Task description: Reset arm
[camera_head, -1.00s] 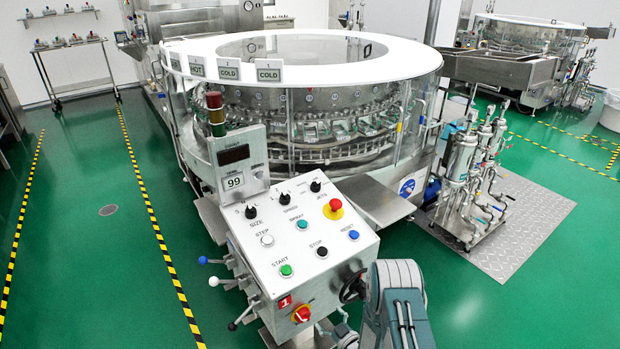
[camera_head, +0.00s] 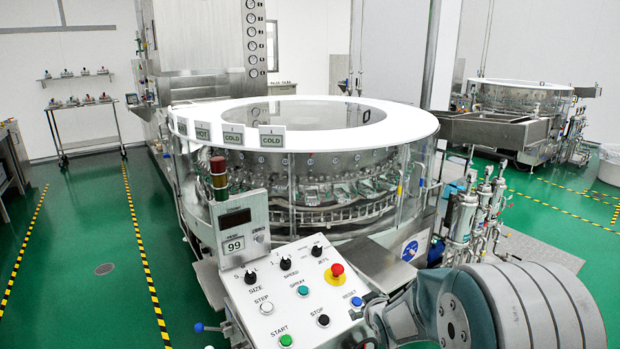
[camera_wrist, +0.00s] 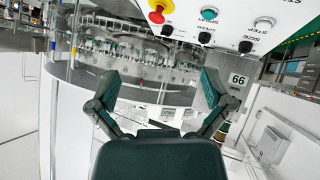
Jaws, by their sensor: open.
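My gripper (camera_wrist: 160,108) shows in the wrist view with its two fingers spread apart and nothing between them. It is open. The wrist picture is upside down. The control panel (camera_wrist: 225,22) is at its top, with the red stop button on a yellow ring (camera_wrist: 156,10) near the gripper. In the head view the panel (camera_head: 285,300) stands at the lower middle. My arm covers the lower right of the head view, beside the panel. The gripper's fingers do not show in the head view.
The round rotary washer (camera_head: 300,160) with clear guards stands behind the panel. A signal tower (camera_head: 219,178) and a display box (camera_head: 243,225) rise at the panel's back left. Pumps and filters (camera_head: 470,220) stand to the right. Green floor (camera_head: 80,260) is free at left.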

